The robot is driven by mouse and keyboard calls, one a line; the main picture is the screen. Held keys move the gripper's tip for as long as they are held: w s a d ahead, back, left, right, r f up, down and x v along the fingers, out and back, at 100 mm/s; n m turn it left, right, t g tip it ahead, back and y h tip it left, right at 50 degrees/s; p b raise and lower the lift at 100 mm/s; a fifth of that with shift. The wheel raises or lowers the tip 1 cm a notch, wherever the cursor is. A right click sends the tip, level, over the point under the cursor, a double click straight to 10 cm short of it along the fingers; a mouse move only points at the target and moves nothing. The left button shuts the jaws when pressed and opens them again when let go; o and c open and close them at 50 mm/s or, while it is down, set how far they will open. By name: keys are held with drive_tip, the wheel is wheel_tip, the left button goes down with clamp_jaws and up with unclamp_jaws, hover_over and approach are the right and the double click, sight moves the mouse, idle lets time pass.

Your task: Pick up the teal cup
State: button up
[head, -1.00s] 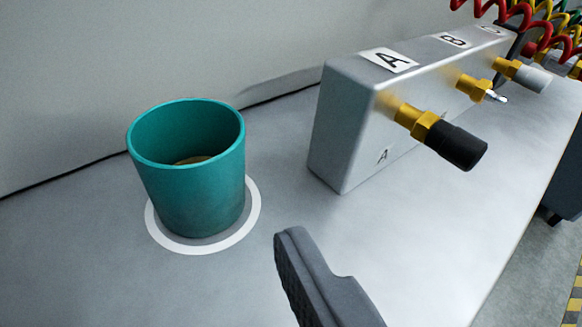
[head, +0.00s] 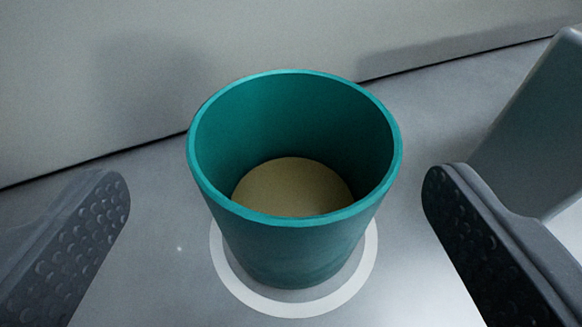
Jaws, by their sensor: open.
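The teal cup (head: 300,247) stands upright in the middle of the head view, on a white ring (head: 232,285) marked on the grey surface. I look down into it and see a tan disc-like bottom or content (head: 293,187). My gripper (head: 277,190) is open, with one dark textured finger on each side of the cup. Both fingers are apart from the cup, with a visible gap on the left and on the right. The fingers' rear parts run out of the picture.
A grey metal block (head: 535,125) stands at the right edge, close behind my right finger. A pale wall (head: 200,60) rises behind the cup. The grey surface (head: 150,255) left of the cup is clear.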

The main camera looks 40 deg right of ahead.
sight(292, 110)
drive_tip(key=x, duration=0.3)
drive_tip(key=shift+d+b, duration=0.3)
drive_tip(key=shift+d, duration=0.2)
drive_tip(key=shift+w+d+f, duration=0.25)
drive_tip(key=shift+w+d, duration=0.15)
drive_tip(key=shift+w, duration=0.15)
drive_tip(key=c, duration=1.1)
drive_tip(key=shift+r, duration=0.1)
drive_tip(key=shift+c, duration=0.2)
